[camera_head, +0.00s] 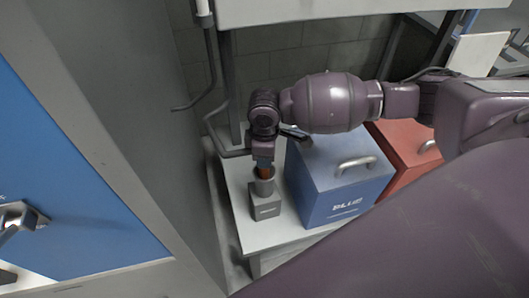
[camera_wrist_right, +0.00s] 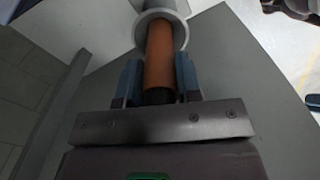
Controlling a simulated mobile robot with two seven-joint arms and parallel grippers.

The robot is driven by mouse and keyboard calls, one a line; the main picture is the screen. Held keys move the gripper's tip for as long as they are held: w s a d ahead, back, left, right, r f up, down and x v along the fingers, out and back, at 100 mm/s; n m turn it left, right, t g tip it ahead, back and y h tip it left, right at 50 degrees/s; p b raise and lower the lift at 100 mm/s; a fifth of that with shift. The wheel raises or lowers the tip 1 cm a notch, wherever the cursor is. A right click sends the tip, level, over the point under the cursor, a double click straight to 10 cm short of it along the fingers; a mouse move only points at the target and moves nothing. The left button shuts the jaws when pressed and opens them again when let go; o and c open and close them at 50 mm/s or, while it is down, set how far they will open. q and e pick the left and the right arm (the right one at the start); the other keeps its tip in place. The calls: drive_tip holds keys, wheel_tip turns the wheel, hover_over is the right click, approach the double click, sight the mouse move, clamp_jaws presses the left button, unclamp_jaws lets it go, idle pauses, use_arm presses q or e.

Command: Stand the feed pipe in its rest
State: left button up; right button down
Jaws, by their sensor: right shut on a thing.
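The feed pipe (camera_wrist_right: 159,55) is an orange-brown tube with a dark near end. My right gripper (camera_wrist_right: 158,78) is shut on it, one blue finger on each side. The far end of the pipe is inside the round grey mouth of the rest (camera_wrist_right: 183,36); how deep it sits is hidden. In the head view the rest (camera_head: 265,207) is a grey block with a short cup on top, near the left end of the bench. There my right gripper (camera_head: 263,163) points down just above the cup, and little of the pipe shows. My left gripper is not in view.
A blue box (camera_head: 330,195) with a handle stands right of the rest, with a red box (camera_head: 398,150) beyond it. The light bench (camera_head: 248,235) has a narrow bare strip around the rest. A grey wall panel (camera_head: 130,120) stands close on the left.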

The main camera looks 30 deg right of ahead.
drive_tip(key=c, duration=0.7)
unclamp_jaws()
drive_tip(key=shift+f, duration=0.1)
drive_tip(key=shift+c, duration=0.2)
wheel_tip(320, 180, up, 11)
drive_tip(key=shift+f+p, duration=0.1)
drive_tip(key=shift+p, duration=0.9)
